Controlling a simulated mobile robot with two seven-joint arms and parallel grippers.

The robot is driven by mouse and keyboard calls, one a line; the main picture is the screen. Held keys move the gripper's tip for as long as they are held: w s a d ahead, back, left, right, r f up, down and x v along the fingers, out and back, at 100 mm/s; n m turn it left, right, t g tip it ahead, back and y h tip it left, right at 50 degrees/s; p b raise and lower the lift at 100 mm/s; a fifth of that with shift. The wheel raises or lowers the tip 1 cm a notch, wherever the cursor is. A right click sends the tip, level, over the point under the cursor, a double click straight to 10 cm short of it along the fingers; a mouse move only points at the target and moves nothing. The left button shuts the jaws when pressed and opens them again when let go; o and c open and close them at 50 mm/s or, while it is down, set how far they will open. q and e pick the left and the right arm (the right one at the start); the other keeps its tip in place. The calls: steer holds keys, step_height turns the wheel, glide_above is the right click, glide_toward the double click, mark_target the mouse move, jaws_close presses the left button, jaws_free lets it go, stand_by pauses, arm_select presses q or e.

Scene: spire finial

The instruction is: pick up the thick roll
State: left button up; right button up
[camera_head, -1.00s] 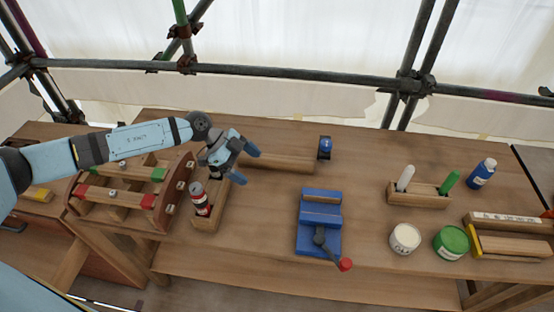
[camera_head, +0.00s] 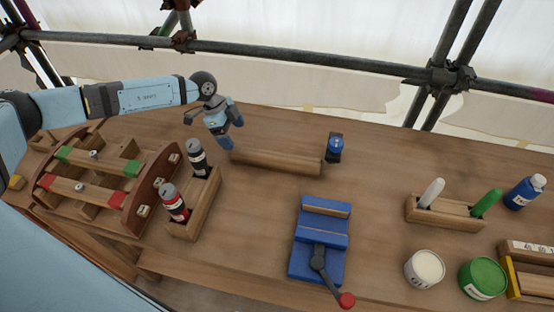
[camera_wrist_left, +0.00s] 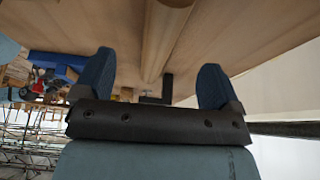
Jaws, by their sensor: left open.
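A long wooden piece (camera_head: 277,162), which may be the thick roll, lies on the workbench right of my left gripper; I cannot tell for certain that it is the roll. My left gripper (camera_head: 232,132) is above the bench, just beyond the left end of this piece, and is open with nothing held. In the left wrist view its blue fingers are spread wide (camera_wrist_left: 157,75), and a long wooden piece (camera_wrist_left: 165,38) runs away between them, apart from both. A dark upright bracket shows near it. My right gripper is not in view.
A blue vise (camera_head: 320,238) is at centre front, a blue device (camera_head: 334,147) behind. A white tin (camera_head: 424,268) and green tin (camera_head: 483,278) stand right.

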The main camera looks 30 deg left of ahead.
mark_target(246, 149)
arm_select(q)
steer(key=x, duration=0.5)
steer(key=shift+w+x, duration=0.15)
steer(key=shift+x, duration=1.15)
steer(key=shift+w+x, duration=0.15)
steer(key=shift+x, duration=1.2)
steer(key=shift+d+r, duration=0.1)
steer(key=shift+r, duration=0.1)
steer(key=c, duration=1.2)
